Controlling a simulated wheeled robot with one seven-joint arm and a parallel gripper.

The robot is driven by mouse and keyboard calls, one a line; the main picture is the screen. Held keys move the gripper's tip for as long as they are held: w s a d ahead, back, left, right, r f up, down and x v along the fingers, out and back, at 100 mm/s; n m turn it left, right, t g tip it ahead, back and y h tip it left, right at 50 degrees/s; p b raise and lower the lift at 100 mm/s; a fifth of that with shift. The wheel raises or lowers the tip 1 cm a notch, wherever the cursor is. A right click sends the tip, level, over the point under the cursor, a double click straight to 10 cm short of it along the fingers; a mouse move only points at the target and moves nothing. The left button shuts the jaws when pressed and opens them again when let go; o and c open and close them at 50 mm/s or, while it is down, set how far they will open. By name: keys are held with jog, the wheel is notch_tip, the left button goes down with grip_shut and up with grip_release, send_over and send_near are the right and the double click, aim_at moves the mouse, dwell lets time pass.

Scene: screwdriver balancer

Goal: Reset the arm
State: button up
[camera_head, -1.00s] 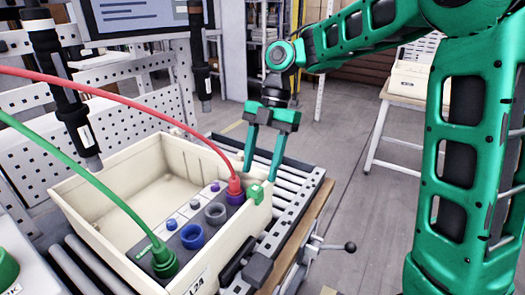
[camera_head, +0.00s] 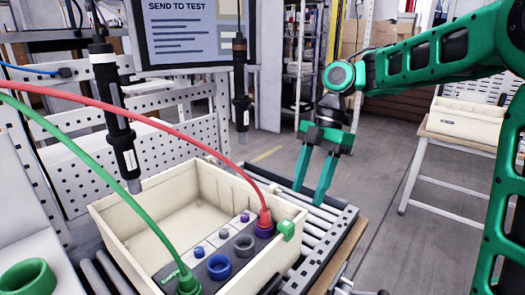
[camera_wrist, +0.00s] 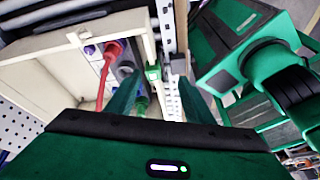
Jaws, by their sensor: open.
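My gripper (camera_head: 311,192) is open and empty, fingers pointing down, above the roller conveyor at the right rear of the cream crate (camera_head: 118,232). Its two fingers also show in the wrist view (camera_wrist: 160,95). The crate holds a dark panel with several round sockets. A red plug (camera_head: 265,222) sits in the panel's right end with a red cable, and a green plug (camera_head: 188,282) sits at its near end with a green cable. A small green block (camera_head: 288,229) is on the crate's right rim. The red plug also shows in the wrist view (camera_wrist: 113,50).
Two black hanging screwdrivers, a near one (camera_head: 122,140) and a farther one (camera_head: 241,95), hang above and behind the crate. A screen (camera_head: 195,30) reads "SEND TO TEST". A table with a cream box (camera_head: 465,120) stands at the right rear. The floor between is clear.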

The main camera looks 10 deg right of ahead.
jog(key=s+d+f+m+t+h, duration=0.1)
jog(key=s+d+f+m, duration=0.3)
jog(key=s+d+m, duration=0.8)
jog(key=s+d+f+m+t+h, duration=0.1)
jog(key=s+d+f+m, duration=0.3)
jog(key=s+d+m, duration=0.8)
jog(key=m+h, duration=0.1)
jog(key=m, duration=0.4)
jog(key=shift+s+f+m+t, duration=0.15)
jog(key=shift+f+m+t, duration=0.15)
jog(key=shift+f+m, duration=0.1)
jog(key=shift+d, duration=0.1)
